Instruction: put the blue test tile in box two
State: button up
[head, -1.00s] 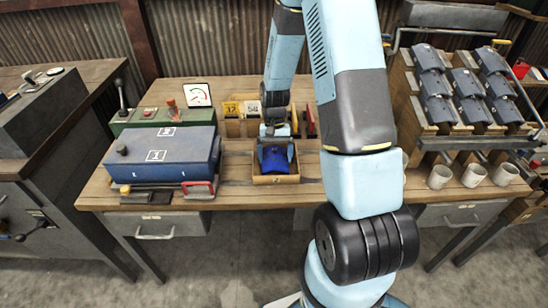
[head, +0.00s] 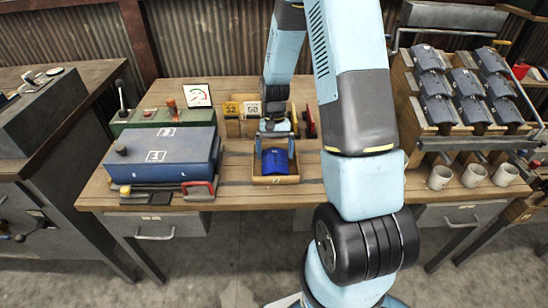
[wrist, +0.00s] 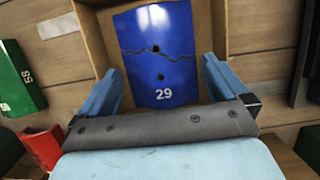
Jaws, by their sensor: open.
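The blue test tile (head: 275,160) lies in a small open wooden box (head: 275,181) near the front edge of the bench. In the wrist view the tile (wrist: 155,50) shows a jagged dark line, two dark holes and the number 29, and the box wall (wrist: 92,30) runs beside it. My gripper (head: 275,148) is just above the box, pointing down. In the wrist view my gripper (wrist: 160,72) is open, with a finger on each side of the tile's near end and gaps between. It holds nothing. No box number is readable.
A rack of grey-blue tiles (head: 437,83) and several cups (head: 474,175) are at the right.

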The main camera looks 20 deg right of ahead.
jog(key=v, duration=1)
jog(key=s+a+r+n+t+h, duration=0.15)
jog(key=s+r, duration=0.25)
jog(key=r, duration=0.5)
jog(key=s+r+t+y, duration=0.1)
jog(key=s+r+t, duration=0.2)
jog(key=s+r, duration=0.35)
jog(key=s+r+n+t, duration=0.2)
jog(key=s+r+t, duration=0.2)
jog(key=s+r, duration=0.7)
jog(key=s, duration=0.2)
jog(key=shift+s+a+h, duration=0.15)
jog(key=shift+s+h, duration=0.1)
jog(key=shift+h, duration=0.1)
jog(key=shift+r+t, duration=0.1)
jog(key=shift+t, duration=0.15)
